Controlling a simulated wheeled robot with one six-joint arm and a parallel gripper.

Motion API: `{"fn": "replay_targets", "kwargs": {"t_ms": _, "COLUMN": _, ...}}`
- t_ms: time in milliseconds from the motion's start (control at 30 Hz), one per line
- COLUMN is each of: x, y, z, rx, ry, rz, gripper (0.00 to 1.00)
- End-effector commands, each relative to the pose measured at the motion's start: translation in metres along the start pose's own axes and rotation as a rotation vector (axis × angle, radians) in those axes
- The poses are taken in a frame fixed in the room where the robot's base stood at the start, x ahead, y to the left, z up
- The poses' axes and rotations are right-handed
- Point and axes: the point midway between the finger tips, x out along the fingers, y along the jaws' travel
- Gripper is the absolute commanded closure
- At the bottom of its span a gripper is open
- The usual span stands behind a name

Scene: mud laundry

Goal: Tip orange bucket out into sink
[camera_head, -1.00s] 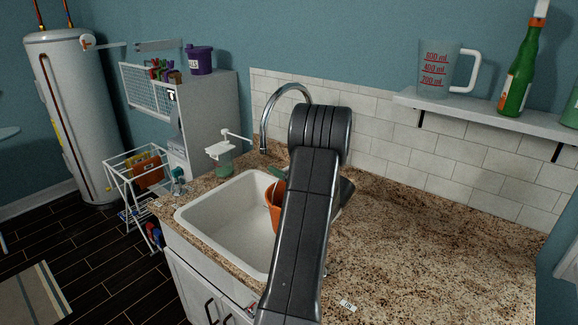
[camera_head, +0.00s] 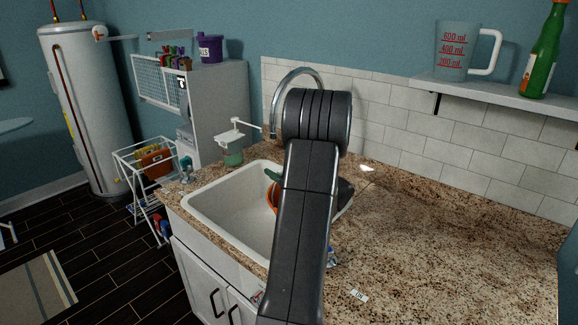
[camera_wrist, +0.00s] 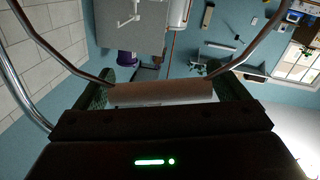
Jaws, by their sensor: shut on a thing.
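The orange bucket (camera_head: 271,195) shows at the right side of the white sink (camera_head: 205,205), mostly hidden behind my arm in the head view. Only a rounded orange part is visible, so its full tilt and contents cannot be told. A green tip of my gripper (camera_head: 272,175) shows just above it. The visible sink basin looks empty. The faucet (camera_head: 296,78) arches behind my arm.
A soap dispenser (camera_head: 232,150) stands at the sink's back left corner. The granite counter (camera_head: 430,235) to the right is mostly clear, with a small white tag (camera_head: 358,295). A shelf (camera_head: 480,92) above holds a measuring jug (camera_head: 457,50) and a green bottle (camera_head: 543,50).

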Motion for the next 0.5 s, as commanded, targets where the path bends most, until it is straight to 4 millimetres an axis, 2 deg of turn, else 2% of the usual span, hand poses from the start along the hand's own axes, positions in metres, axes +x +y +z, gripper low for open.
{"fn": "replay_targets", "kwargs": {"t_ms": 500, "x": 0.001, "y": -0.035, "z": 0.004, "rx": -0.127, "ry": 0.005, "rz": -0.002, "gripper": 0.55}}
